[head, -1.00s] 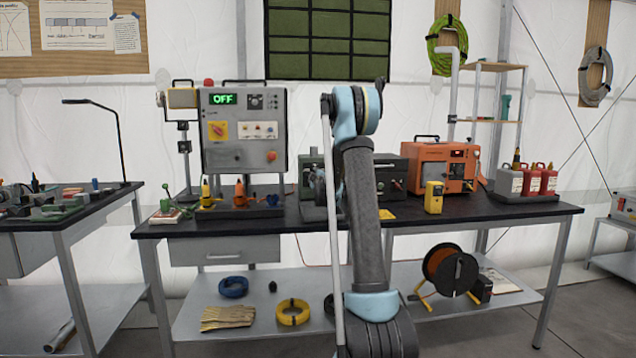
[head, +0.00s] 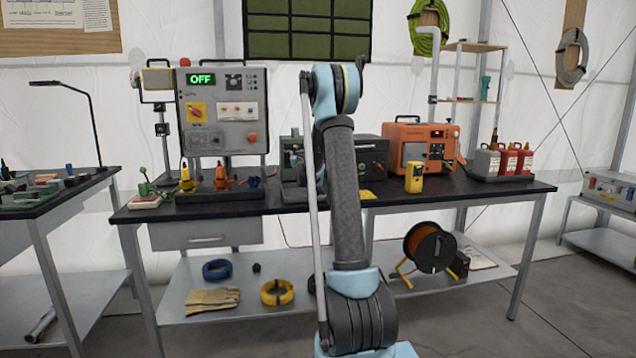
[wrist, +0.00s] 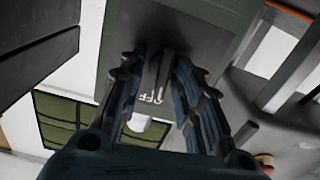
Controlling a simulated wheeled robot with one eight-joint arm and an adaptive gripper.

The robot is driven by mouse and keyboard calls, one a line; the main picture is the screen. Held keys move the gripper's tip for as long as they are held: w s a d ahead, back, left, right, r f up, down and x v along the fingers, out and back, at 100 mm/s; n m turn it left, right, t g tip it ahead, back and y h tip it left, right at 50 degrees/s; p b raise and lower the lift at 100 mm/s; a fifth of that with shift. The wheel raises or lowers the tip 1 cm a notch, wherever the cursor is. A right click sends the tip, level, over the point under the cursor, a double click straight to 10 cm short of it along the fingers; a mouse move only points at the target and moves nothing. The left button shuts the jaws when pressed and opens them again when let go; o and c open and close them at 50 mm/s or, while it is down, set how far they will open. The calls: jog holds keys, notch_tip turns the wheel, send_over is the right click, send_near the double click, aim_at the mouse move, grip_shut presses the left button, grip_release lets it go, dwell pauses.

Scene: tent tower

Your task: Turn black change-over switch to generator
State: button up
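The wrist view shows a grey-green panel (wrist: 213,22) with a white OFF label (wrist: 155,97) close to my gripper (wrist: 158,62). A dark lever-like handle (wrist: 163,68), which looks like the black change-over switch, shows between the two fingers. The fingers are apart; whether they touch the handle I cannot tell. In the head view a grey-green box (head: 291,165) stands on the bench, partly hidden behind my arm. My gripper is mostly hidden there. A grey control panel (head: 222,135) with a green OFF display (head: 201,79) stands to its left.
The black-topped bench (head: 480,188) also carries a dark box (head: 372,157), an orange generator (head: 400,134), a yellow meter (head: 414,177) and several jerrycans (head: 507,161). Cable coils and a cable reel (head: 428,248) lie on the lower shelf. Floor at the right is clear.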

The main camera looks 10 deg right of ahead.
jog(key=s+d+m+g, duration=0.1)
jog(key=s, duration=0.8)
jog(key=s+d+f+m+g+h, duration=0.1)
jog(key=s, duration=0.9)
jog(key=s+d+f+g+h, duration=0.1)
jog(key=s+g, duration=0.1)
jog(key=s, duration=0.8)
jog(key=shift+d+m, duration=0.35)
jog(key=shift+m, duration=0.05)
jog(key=shift+s+d+f+g+h, duration=0.1)
jog(key=shift+s+f+g+h, duration=0.1)
jog(key=shift+s, duration=0.25)
jog(key=shift+s+d+f+g+h, duration=0.1)
jog(key=shift+s+f, duration=0.05)
jog(key=shift+s, duration=0.3)
